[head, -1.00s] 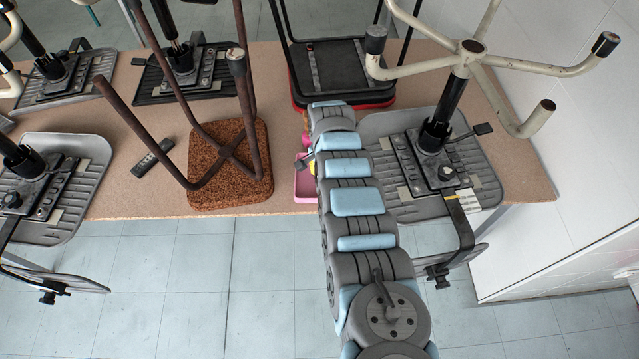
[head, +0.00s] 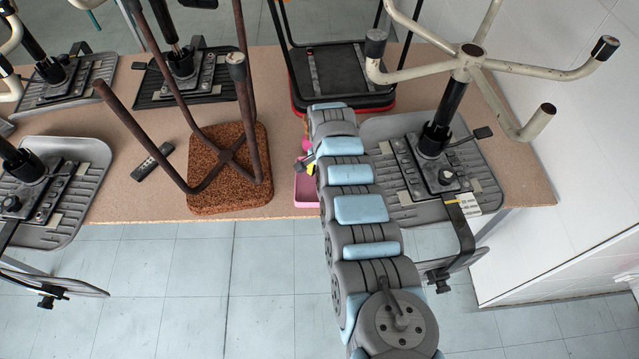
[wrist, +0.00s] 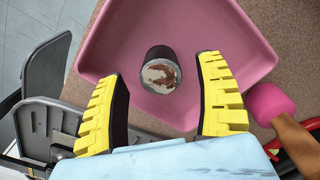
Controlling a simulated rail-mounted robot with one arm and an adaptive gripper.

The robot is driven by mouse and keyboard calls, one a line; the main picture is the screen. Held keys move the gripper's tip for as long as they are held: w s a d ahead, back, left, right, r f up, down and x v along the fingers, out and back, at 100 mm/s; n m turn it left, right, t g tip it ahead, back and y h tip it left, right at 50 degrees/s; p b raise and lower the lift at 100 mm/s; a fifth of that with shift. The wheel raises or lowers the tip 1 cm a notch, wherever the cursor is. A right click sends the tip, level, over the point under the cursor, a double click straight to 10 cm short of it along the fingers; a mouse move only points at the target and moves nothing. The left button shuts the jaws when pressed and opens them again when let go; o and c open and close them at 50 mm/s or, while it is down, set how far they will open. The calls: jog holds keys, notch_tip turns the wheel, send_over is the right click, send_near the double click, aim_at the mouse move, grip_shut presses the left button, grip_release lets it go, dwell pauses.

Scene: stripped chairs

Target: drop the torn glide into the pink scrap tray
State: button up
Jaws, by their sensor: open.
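The pink scrap tray (wrist: 225,30) fills the upper middle of the wrist view. Its corner (head: 306,192) shows beside my arm in the head view. The torn glide (wrist: 160,72), a short dark cup with a whitish, rust-stained face, appears inside the tray, near its middle in the wrist view. My gripper (wrist: 160,105) is open, its two yellow-padded fingers wide apart on either side of the glide's position and not touching it. In the head view, my arm hides most of the gripper and the glide cannot be made out.
A pink-headed mallet (wrist: 270,103) with a wooden handle lies close right of the tray in the wrist view. Upturned chairs crowd the table, including a grey seat (head: 385,205) to the right and a brown cork seat (head: 230,195) to the left. A remote-like object (head: 152,162) lies further left.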

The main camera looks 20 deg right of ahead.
notch_tip(320, 180, up, 11)
dwell(0.8)
dwell(0.4)
